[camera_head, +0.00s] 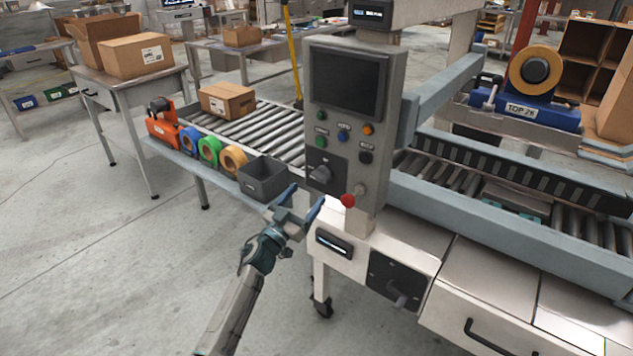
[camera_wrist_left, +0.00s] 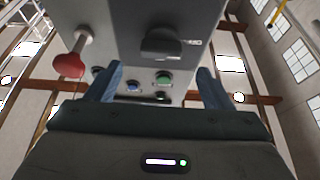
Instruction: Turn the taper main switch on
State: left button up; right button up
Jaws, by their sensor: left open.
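A grey control box (camera_head: 346,120) stands on the taper. Its lower left carries a dark rotary knob on a black plate (camera_head: 320,173). A dark knob also shows above my fingers in the left wrist view (camera_wrist_left: 160,42). A second black plate with a grey rotary handle (camera_head: 397,292) is on the white cabinet below. I cannot read which is labelled the main switch. My left gripper (camera_head: 301,203) is open and empty, just below and left of the box's knob, apart from it. My right gripper is not in view.
A red mushroom button (camera_head: 348,200) sticks out at the box's lower edge; it also shows in the left wrist view (camera_wrist_left: 70,64). A dark grey bin (camera_head: 262,178) and tape rolls (camera_head: 209,150) line the shelf at left. Floor at lower left is clear.

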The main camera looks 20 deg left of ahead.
aim_at(317, 180)
pick_arm(q)
jog(key=shift+x, duration=2.7)
jog(key=shift+a+f, duration=0.1)
jog(key=c, duration=1)
